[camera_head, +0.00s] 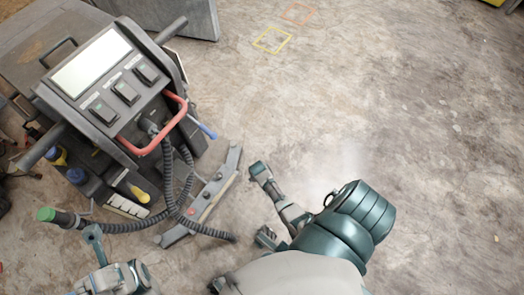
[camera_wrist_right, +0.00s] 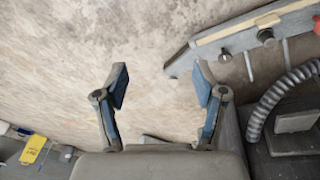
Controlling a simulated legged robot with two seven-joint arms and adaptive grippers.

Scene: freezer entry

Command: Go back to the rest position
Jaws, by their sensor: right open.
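My right gripper (camera_head: 262,204) is open and empty above the floor, right of the machine's grey squeegee bar. In the right wrist view its two blue-padded fingers (camera_wrist_right: 160,82) stand wide apart with only bare floor between them. My left gripper (camera_head: 94,241) is at the lower left, beside a dark handle with a green end (camera_head: 60,217). One finger overlaps the handle's inner end. I cannot tell whether it grips the handle or only lies in front of it.
A dark floor-cleaning machine (camera_head: 95,105) with a light screen and a red handle stands at the left. A ribbed black hose (camera_head: 168,175) hangs from it. The squeegee bar (camera_head: 215,190) lies near my right gripper and shows in the wrist view (camera_wrist_right: 245,38). Floor to the right is clear.

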